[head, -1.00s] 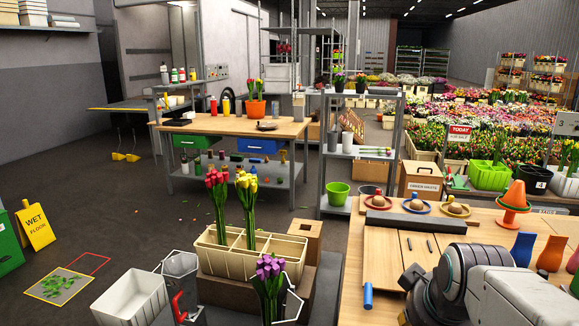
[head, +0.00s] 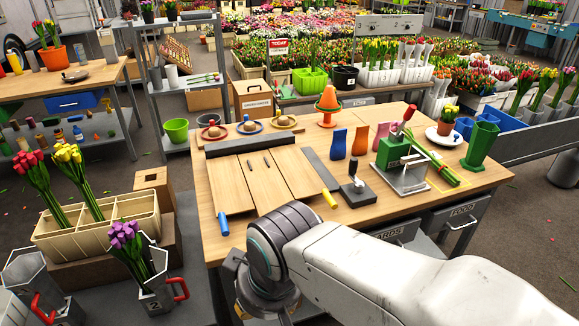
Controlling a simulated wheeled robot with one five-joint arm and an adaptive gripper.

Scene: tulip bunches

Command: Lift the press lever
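The press (head: 390,153) is a green block on a pale metal base, standing on the right part of the wooden workbench. Its lever has a red handle (head: 408,112) that sticks up above the block and leans to the right. A bundle of green stems (head: 436,166) lies just right of the press. My arm crosses the lower right of the head view and bends down at the bench's front edge, well to the left of and nearer than the press. My gripper's fingers are not visible, and nothing of mine touches the lever.
A small stamp-like tool with a black knob (head: 355,184) stands left of the press. Blue, orange and pink vases (head: 338,144), an orange cone (head: 328,106), a green vase (head: 480,145) and a plant pot on a plate (head: 444,137) surround it. Wooden boards (head: 250,184) cover the bench's left.

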